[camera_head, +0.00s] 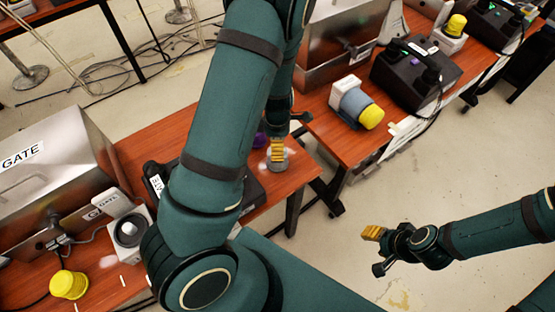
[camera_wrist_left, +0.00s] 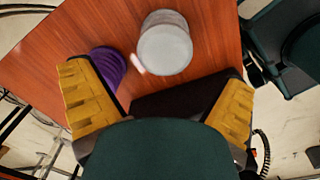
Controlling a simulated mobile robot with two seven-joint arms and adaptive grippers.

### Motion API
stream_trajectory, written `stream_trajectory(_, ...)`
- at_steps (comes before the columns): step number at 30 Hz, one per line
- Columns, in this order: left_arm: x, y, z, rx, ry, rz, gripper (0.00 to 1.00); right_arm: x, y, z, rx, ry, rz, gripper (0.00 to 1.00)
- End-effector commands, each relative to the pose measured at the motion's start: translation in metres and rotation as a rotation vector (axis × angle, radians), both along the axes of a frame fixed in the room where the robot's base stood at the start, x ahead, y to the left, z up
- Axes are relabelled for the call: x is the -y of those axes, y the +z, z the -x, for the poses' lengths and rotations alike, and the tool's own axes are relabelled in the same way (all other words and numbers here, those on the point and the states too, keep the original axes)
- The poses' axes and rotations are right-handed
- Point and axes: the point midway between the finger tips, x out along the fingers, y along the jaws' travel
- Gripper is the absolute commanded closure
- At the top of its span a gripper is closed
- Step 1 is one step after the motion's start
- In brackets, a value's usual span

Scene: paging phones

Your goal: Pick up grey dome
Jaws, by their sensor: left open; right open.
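The grey dome (camera_wrist_left: 165,46) stands on the wooden table in the left wrist view, ahead of my left gripper (camera_wrist_left: 158,82). Its jaws are open, with nothing between the yellow fingers. In the head view, the left gripper (camera_head: 277,148) is above the grey dome (camera_head: 278,165), partly covering it. I cannot tell whether they touch. My right gripper (camera_head: 375,233) is open and empty over the floor at the lower right.
A purple dome (camera_wrist_left: 108,66) stands left of the grey one, close to the left finger. A black phone box lies beside them. A yellow dome (camera_head: 69,285) and metal GATE case (camera_head: 45,170) are at left. A gap separates the right table (camera_head: 335,135).

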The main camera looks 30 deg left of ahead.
Motion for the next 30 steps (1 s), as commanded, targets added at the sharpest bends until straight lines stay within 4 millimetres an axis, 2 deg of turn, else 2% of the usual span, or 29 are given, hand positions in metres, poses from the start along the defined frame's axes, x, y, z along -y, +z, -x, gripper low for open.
stream_trajectory(1, 0.000, -0.009, 0.000, -0.002, 0.000, 0.001, 0.00, 0.000, -0.004, 0.001, -0.002, 0.002, 0.000, 0.53)
stream_trajectory(3, 0.000, -0.015, 0.000, -0.002, 0.000, 0.000, 0.00, 0.000, -0.006, 0.002, -0.003, 0.002, 0.000, 0.53)
stream_trajectory(11, 0.001, -0.028, 0.001, -0.002, -0.001, 0.001, 0.00, -0.001, -0.011, 0.003, -0.007, 0.006, -0.002, 0.53)
stream_trajectory(19, 0.002, -0.066, 0.004, -0.001, -0.001, 0.001, 0.00, 0.000, -0.027, 0.002, -0.005, 0.006, -0.001, 0.53)
stream_trajectory(27, 0.003, -0.070, 0.003, 0.002, -0.002, 0.001, 0.00, 0.000, -0.026, 0.002, -0.004, 0.006, -0.001, 0.53)
stream_trajectory(29, 0.003, -0.070, 0.003, 0.002, -0.002, 0.001, 0.18, 0.000, -0.026, 0.002, -0.004, 0.006, -0.001, 0.53)
stream_trajectory(30, 0.003, -0.070, 0.003, 0.002, -0.002, 0.001, 0.32, 0.000, -0.026, 0.002, -0.003, 0.006, -0.001, 0.53)
